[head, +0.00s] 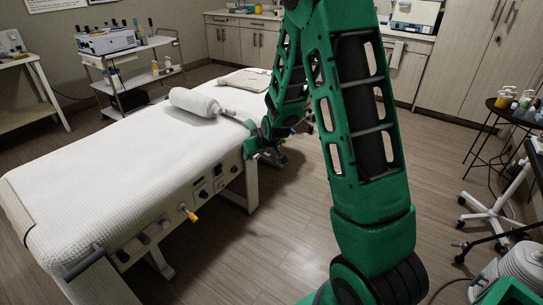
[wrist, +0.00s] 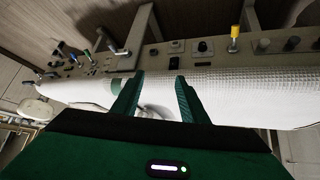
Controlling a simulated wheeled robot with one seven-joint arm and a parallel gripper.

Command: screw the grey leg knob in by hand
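The long side rail of the white treatment bed (head: 110,185) carries several knobs and switches. Several grey-brown round knobs (head: 145,238) sit toward its near end, beside a yellow-handled knob (head: 190,214); I cannot tell which is the leg knob. In the wrist view the grey knobs (wrist: 263,43) are right of the yellow one (wrist: 235,35). My gripper (wrist: 158,77) is open and empty, with white bedding behind its fingers and the rail beyond the tips. It is apart from the grey knobs.
A rolled white bolster (head: 197,102) and a folded towel lie on the bed. A trolley (head: 135,65) stands behind it. Floor (head: 265,240) is clear in front of the rail. A black side table (head: 500,108) and wheeled stand are at right.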

